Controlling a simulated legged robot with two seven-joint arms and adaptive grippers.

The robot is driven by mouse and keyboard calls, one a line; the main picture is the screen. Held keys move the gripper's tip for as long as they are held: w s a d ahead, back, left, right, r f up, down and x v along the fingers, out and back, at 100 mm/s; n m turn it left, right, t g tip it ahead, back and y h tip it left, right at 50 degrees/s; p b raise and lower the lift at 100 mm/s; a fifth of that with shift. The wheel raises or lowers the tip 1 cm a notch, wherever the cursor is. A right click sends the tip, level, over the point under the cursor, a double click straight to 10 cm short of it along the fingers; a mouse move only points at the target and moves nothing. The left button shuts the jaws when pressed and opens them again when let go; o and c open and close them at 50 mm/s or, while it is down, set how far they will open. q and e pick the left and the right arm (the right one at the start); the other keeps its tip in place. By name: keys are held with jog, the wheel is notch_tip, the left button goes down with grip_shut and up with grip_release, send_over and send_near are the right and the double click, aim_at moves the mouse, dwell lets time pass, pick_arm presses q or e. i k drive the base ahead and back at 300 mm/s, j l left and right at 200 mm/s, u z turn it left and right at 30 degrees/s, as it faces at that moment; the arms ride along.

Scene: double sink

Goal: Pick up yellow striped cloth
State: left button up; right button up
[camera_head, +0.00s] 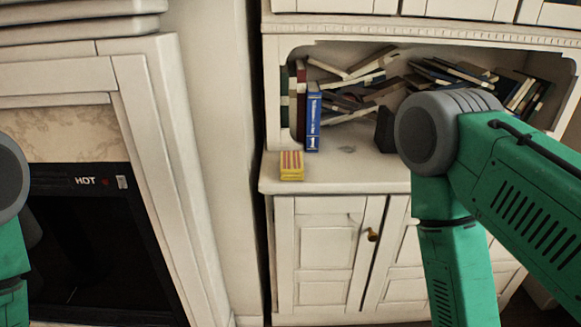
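A small yellow block-like thing with reddish stripes on top, which looks like the folded yellow striped cloth (291,166), lies on the front left of the white cabinet's ledge (345,178). Nothing touches it from my side. My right arm comes in from the right and bends down in front of the cabinet; its gripper is below the picture. Only a small part of my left arm shows at the left edge; its gripper is out of the picture.
Books (313,116) stand and lie in the shelf behind the cloth. A dark object (385,130) sits on the ledge, partly behind my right arm. A fireplace (95,230) stands at the left. The ledge right of the cloth is clear.

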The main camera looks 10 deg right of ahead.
aim_at(292, 162)
jog(key=i+l, duration=0.1)
jog(key=l, duration=0.4)
jog(key=i+l, duration=0.1)
jog(key=l, duration=0.4)
jog(key=l+u, duration=0.4)
jog(key=i+l+u, duration=0.1)
jog(key=l+u, duration=0.5)
jog(key=u, duration=0.15)
